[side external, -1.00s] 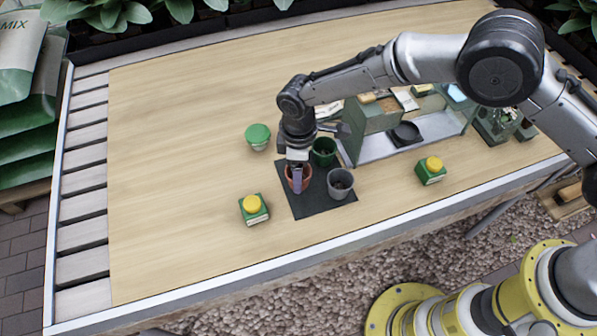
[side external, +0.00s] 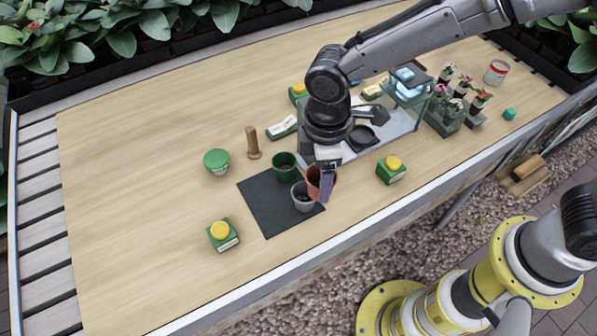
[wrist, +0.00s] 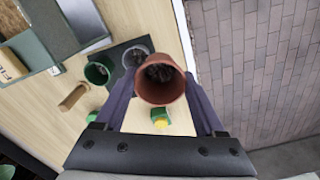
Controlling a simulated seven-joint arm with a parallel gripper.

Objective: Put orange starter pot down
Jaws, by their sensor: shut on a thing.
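The orange starter pot (side external: 314,182) is terracotta-coloured with dark soil inside. My gripper (side external: 326,180) is shut on it. In the wrist view the pot (wrist: 160,92) sits between the two fingers. In the side view it is tilted and appears raised, overlapping the right edge of the dark mat (side external: 262,208). A grey pot (side external: 302,197) stands on the mat just left of it, partly hidden. A green pot (side external: 284,167) stands at the mat's back edge. Whether the orange pot touches the grey pot cannot be told.
Green boxes with yellow lids stand left (side external: 223,236) and right (side external: 390,170) of the mat. A green-lidded tub (side external: 216,162) and a wooden peg (side external: 253,143) are behind it. A grey tray (side external: 395,125) lies behind my gripper. The table's left side is clear.

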